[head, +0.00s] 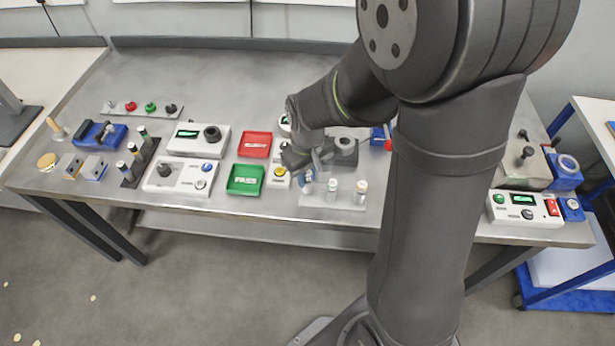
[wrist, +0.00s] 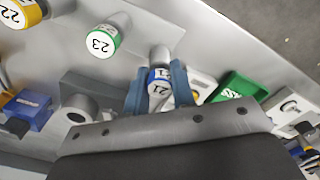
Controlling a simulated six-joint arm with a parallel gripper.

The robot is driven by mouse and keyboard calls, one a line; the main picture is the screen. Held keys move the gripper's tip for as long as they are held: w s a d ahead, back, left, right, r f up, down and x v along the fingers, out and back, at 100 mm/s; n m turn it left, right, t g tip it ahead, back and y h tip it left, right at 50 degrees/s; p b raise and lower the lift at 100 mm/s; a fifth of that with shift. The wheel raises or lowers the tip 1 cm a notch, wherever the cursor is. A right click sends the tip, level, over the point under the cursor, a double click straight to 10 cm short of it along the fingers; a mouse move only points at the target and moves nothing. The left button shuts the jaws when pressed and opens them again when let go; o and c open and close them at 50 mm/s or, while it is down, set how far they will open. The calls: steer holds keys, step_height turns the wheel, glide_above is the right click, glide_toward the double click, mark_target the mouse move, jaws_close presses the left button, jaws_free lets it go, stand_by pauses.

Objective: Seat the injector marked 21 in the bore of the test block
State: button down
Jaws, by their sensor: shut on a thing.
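The injector marked 21 (wrist: 160,78) has a white numbered cap and a blue band; in the head view (head: 308,181) it stands at the left end of the injector row. My gripper (wrist: 158,92) has its two blue fingers shut on it, one on each side; the gripper also shows in the head view (head: 304,166). Whether the injector's foot is still in the rack (head: 345,213) cannot be told. A grey block with a round bore (wrist: 76,108), likely the test block, sits apart from it and also shows in the head view (head: 345,147).
Injector 23 (wrist: 103,41), green-banded, and injector 22 (wrist: 20,12), yellow-banded, stand in the same row. A green tray (head: 246,179) and a red tray (head: 255,145) lie to the left.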

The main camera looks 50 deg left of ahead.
step_height(320, 180, up, 16)
glide_above(339, 146)
steer(key=w, duration=0.2)
step_height(339, 146, down, 4)
steer(key=shift+w+a+f, duration=0.1)
steer(key=shift+w+f, duration=0.05)
steer(key=shift+f, duration=2.4)
steer(key=shift+w+a+f, duration=0.1)
steer(key=shift+f, duration=2.45)
steer(key=shift+f, duration=0.2)
steer(key=c, duration=1.2)
jaws_free()
steer(key=shift+r, duration=0.1)
